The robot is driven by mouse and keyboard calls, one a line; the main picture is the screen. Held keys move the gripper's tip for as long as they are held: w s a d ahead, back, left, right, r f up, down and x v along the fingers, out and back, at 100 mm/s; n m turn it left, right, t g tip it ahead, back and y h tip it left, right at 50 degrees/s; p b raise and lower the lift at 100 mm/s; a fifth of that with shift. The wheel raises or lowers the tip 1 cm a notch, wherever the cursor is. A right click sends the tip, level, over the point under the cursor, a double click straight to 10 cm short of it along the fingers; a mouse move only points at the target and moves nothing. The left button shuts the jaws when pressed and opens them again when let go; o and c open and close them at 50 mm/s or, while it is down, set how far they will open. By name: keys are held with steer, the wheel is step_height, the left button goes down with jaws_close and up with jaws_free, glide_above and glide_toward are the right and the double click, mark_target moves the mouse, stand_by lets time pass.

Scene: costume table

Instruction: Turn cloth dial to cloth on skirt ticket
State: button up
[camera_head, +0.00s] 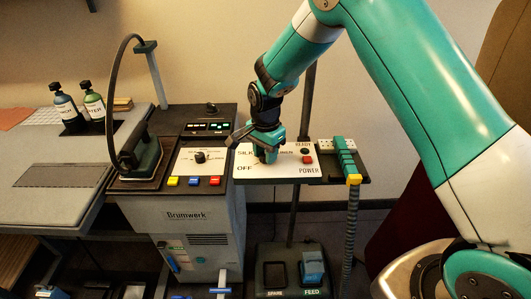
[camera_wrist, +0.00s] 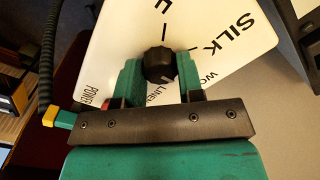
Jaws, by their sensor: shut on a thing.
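The cloth dial (camera_wrist: 159,64) is a black ribbed knob on a white panel (camera_wrist: 112,42) printed with SILK, LINEN and a partly hidden word starting WO. My gripper (camera_wrist: 160,78) has its green fingers on either side of the knob and is shut on it. In the head view my gripper (camera_head: 266,156) reaches down onto the white panel (camera_head: 244,159) and hides the dial. SILK and OFF show at the panel's left. I cannot tell which word the dial points to. I cannot make out a skirt ticket in either view.
Right of my gripper are a red power button (camera_head: 308,160) and a green tool rest (camera_head: 345,156). Left are a smaller black knob (camera_head: 200,157), coloured buttons (camera_head: 194,181) and an iron (camera_head: 140,158). Two bottles (camera_head: 80,106) stand on the board at far left.

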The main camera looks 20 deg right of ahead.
stand_by(0.4)
steer(key=o, duration=0.9)
step_height(320, 180, up, 18)
steer(key=b, duration=0.2)
steer(key=shift+f+b, duration=0.25)
steer(key=shift+b, duration=0.05)
steer(key=s+a+n+y, duration=0.1)
steer(key=s+n, duration=0.5)
steer(key=s, duration=0.4)
steer(key=s+a+r+n+y, duration=0.1)
steer(key=s+a+n, duration=0.1)
steer(key=s+n, duration=0.5)
steer(key=s+a+r+n+y, duration=0.1)
steer(key=s+n, duration=0.5)
steer(key=s, duration=0.8)
steer(key=shift+a+r+y, duration=0.2)
steer(key=shift+a+y, duration=0.1)
steer(key=shift+y, duration=0.3)
